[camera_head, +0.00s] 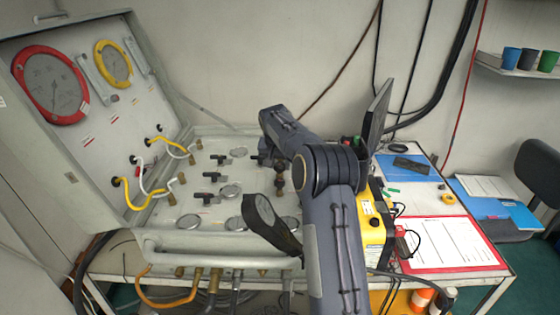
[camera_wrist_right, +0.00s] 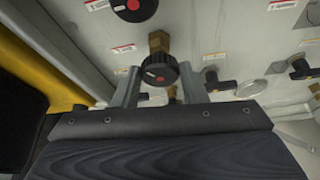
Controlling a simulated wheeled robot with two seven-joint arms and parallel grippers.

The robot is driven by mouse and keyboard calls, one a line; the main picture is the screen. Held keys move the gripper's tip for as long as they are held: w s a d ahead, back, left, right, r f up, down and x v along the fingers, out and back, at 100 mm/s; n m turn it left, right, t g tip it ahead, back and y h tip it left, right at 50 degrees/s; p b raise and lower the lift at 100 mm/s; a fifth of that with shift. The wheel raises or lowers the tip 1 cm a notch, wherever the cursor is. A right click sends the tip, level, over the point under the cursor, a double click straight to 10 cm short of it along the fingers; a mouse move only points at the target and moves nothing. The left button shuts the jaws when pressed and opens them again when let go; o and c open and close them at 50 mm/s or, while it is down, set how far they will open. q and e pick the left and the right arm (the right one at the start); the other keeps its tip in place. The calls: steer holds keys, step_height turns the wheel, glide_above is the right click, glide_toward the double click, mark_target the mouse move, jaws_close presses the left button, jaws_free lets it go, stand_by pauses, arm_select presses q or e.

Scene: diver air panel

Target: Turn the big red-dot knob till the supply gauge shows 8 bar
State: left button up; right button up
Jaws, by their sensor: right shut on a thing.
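In the head view my right arm hides most of that hand and the knob. A second, larger-looking black knob with a red dot (camera_wrist_right: 133,4) is cut off at the top of the wrist view. The open lid holds a large red-rimmed gauge (camera_head: 48,82) and a smaller yellow-rimmed gauge (camera_head: 113,63). Their readings are too small to tell. My left gripper is out of view.
Several black T-handles (camera_head: 211,177) and round dials stand on the panel (camera_head: 222,200) left of my arm. Yellow and white hoses (camera_head: 128,195) loop beside the lid. A yellow box (camera_head: 374,225) and a red-edged sheet (camera_head: 450,243) lie to the right.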

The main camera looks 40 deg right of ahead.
steer(key=m+p, duration=0.1)
steer(key=m, duration=0.1)
steer(key=m+g+p, duration=0.1)
steer(key=m, duration=0.1)
steer(key=m+g+h+p, duration=0.1)
steer(key=m+p, duration=0.1)
steer(key=shift+w+a+r, duration=0.1)
steer(key=shift+w+r, duration=0.15)
steer(key=shift+w, duration=0.05)
steer(key=shift+w+f+m+g+p, duration=0.15)
steer(key=shift+m+g+p, duration=0.55)
steer(key=shift+m, duration=1.1)
steer(key=o, duration=1)
steer(key=shift+c, duration=0.2)
steer(key=shift+a+r, duration=0.2)
steer(key=shift+r, duration=0.2)
steer(key=v, duration=0.6)
steer(key=shift+r, duration=0.35)
steer(key=shift+a, duration=0.15)
